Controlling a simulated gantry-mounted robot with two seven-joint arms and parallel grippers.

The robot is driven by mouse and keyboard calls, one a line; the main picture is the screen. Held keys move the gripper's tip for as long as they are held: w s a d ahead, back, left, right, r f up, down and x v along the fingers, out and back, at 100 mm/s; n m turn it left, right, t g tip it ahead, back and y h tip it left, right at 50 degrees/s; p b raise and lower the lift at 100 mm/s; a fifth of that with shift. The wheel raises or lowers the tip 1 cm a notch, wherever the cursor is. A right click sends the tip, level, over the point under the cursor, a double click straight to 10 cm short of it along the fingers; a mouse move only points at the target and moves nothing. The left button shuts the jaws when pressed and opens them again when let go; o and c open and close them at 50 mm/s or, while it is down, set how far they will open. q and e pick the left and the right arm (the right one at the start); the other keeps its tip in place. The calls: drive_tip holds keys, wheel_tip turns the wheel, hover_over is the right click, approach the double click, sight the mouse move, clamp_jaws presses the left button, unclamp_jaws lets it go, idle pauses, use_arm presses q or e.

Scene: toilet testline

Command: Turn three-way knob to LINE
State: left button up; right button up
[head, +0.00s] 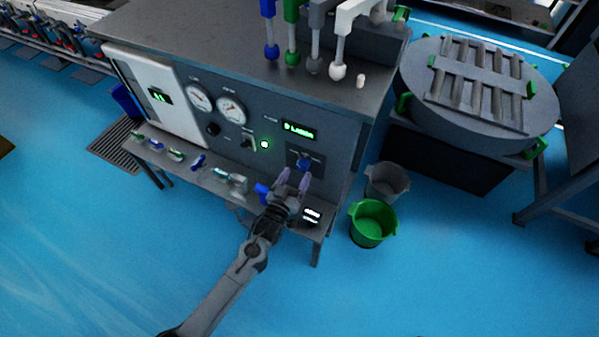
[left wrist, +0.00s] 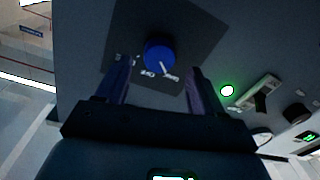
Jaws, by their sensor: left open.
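The three-way knob is a round blue knob (head: 303,163) on a dark square plate (left wrist: 190,20) at the right of the grey test bench's front panel. It also shows in the left wrist view as a blue knob (left wrist: 159,52), with a white mark at its lower right edge and small white labels that I cannot read. My left gripper (head: 294,178) is open, its two purplish fingers pointing at the plate. In the left wrist view the fingers (left wrist: 158,72) stand on either side just below the knob, apart from it. My right gripper is in neither view.
A lit green lamp (head: 264,144), a switch, a green display (head: 299,131) and two gauges (head: 231,109) are on the panel. A narrow shelf below holds small fittings (head: 198,161). A green bucket (head: 373,222) and a grey bucket (head: 387,182) stand right of the bench. The blue floor in front is clear.

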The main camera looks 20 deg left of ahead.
sight(301, 167)
use_arm(q)
drive_tip(key=w, duration=0.1)
drive_tip(key=w+b, duration=0.1)
drive_tip(key=w, duration=0.1)
drive_tip(key=shift+d, duration=0.2)
drive_tip(key=shift+w, duration=0.2)
drive_tip(key=c, duration=1.1)
drive_tip(key=shift+o, duration=0.2)
